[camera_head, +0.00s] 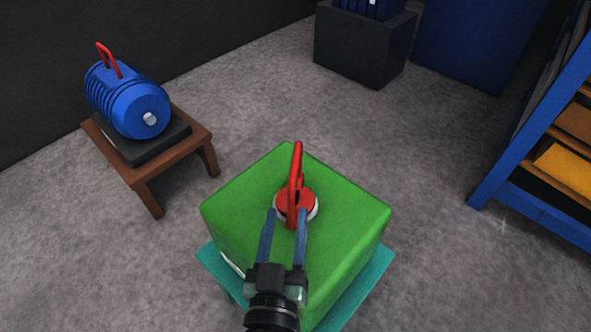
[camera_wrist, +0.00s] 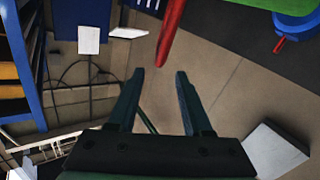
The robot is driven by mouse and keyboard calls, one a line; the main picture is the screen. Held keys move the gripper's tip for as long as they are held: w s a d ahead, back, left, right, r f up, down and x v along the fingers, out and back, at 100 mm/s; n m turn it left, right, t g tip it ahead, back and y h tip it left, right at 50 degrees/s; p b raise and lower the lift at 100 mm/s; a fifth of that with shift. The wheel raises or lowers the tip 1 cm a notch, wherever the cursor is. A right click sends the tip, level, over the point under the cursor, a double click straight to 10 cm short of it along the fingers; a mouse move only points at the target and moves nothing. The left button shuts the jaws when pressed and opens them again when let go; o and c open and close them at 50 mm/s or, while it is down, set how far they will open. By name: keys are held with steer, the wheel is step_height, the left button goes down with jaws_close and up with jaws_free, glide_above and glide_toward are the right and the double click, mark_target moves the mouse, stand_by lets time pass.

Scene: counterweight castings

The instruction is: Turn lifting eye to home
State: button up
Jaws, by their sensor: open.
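The green casting (camera_head: 240,205) is a block in the middle of the head view. The red lifting eye (camera_head: 297,170) stands upright on its top, on a red hub with a pale ring (camera_head: 313,212) around it. My gripper (camera_head: 288,212) is open, with its two fingertips at either side of the eye's near lower end in the head view. In the wrist view my gripper (camera_wrist: 160,73) shows an empty gap, and a red bar (camera_wrist: 172,30), likely the eye, lies beyond the fingertips. I cannot tell any contact. No home mark is discernible.
The casting rests on a teal base (camera_head: 352,296). A blue ribbed motor (camera_head: 140,105) with a red handle sits on a wooden stand (camera_head: 140,175) at left. A dark box (camera_head: 362,48) stands at the back. A blue rack (camera_head: 515,135) stands at right. Floor between is clear.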

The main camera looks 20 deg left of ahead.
glide_toward(300, 144)
steer(key=x, duration=0.5)
steer(key=shift+w+a+f, duration=0.2)
steer(key=shift+a+f, duration=0.05)
steer(key=shift+f, duration=0.15)
jaws_close()
steer(key=shift+d, duration=0.1)
stand_by(1.1)
